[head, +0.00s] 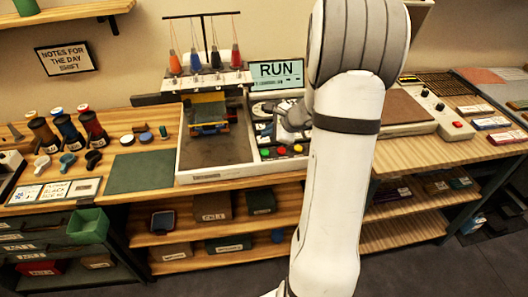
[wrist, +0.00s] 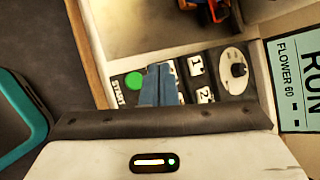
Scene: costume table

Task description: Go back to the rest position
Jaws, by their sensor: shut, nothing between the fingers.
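My gripper (wrist: 160,70) is shut and empty in the wrist view, its blue-grey fingers together over the control panel. The green START button (wrist: 134,80) shows just left of the fingertips. The fingers partly cover the panel labels; whether they touch the panel I cannot tell. In the head view my gripper (head: 288,124) is mostly hidden by my white arm, over the panel of the embroidery machine. The machine's display (head: 276,74) reads RUN, and shows at the right edge of the wrist view (wrist: 305,80).
The machine's bed (head: 205,165) lies left of the panel, with a blue and yellow piece (head: 208,115) at its back. Thread cones (head: 236,57) stand behind. Spools (head: 92,127) and a green mat (head: 140,171) are at left.

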